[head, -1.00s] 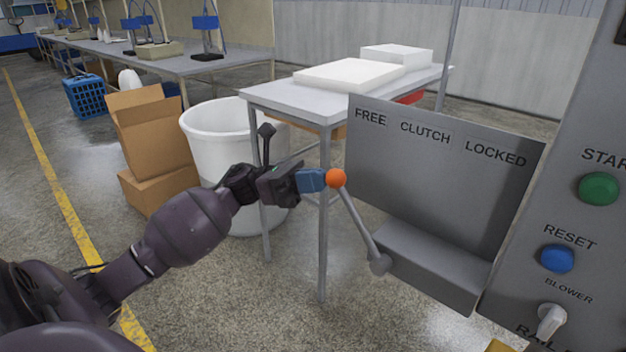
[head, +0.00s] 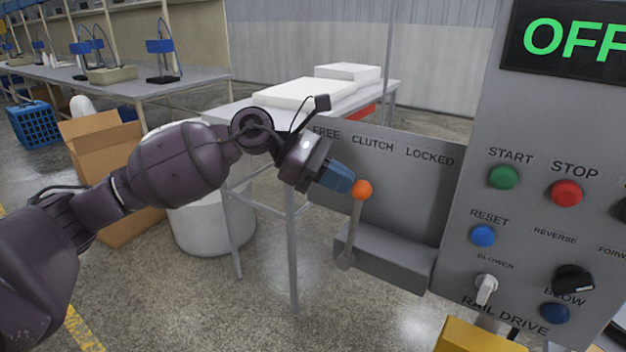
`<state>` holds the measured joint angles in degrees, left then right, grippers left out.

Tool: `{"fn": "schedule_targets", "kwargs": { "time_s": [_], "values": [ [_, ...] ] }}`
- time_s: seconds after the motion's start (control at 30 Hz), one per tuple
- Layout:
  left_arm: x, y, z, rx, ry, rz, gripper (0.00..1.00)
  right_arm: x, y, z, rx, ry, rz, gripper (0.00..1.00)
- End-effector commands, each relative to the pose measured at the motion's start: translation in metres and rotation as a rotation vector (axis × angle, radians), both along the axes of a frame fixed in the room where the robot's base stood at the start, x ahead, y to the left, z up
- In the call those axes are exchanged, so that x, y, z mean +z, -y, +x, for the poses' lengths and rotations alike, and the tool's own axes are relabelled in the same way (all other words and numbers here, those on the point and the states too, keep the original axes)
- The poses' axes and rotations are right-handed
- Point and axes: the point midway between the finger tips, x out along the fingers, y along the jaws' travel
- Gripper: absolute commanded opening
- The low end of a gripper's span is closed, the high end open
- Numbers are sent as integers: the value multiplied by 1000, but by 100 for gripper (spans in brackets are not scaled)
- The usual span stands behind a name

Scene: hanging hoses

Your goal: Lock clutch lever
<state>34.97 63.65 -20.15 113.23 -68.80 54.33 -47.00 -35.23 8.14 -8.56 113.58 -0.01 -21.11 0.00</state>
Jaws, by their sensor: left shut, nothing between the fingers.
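The clutch lever (head: 353,228) has a grey shaft and an orange ball knob (head: 361,190). It stands near upright, its knob leaning slightly right, below the CLUTCH label on the grey clutch panel (head: 410,195). FREE is marked at the panel's left and LOCKED at its right. My left gripper (head: 338,177) is shut and empty, its blue fingertips against or very close to the knob's left side; contact is hard to tell. My right gripper is not in view.
The control panel (head: 520,230) stands right of the lever, with START, STOP and RESET buttons and a green OFF display (head: 575,38). A grey table (head: 392,86) with white slabs and a white bin (head: 212,225) are behind my left arm. Floor is open below the lever.

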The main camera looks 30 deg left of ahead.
Motion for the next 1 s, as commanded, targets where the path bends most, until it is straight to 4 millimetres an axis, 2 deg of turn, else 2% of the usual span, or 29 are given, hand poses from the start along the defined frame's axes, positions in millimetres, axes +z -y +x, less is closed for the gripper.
{"fn": "schedule_targets", "kwargs": {
  "time_s": [0.03, 0.27, 0.5, 0.6, 0.8, 1.0],
  "values": [
    [6, 10, -1, -5, 12, 47, 0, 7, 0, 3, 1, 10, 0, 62],
    [1, 50, -4, -7, 27, 257, 0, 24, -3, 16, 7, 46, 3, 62],
    [-11, 84, -6, -5, 38, 441, 0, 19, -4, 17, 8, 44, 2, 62],
    [-17, 93, -7, -3, 40, 501, 0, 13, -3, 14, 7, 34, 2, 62],
    [-24, 106, -8, -1, 37, 499, 0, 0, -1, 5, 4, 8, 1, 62],
    [-28, 113, -9, -3, 35, 496, 0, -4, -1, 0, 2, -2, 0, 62]
  ]
}}
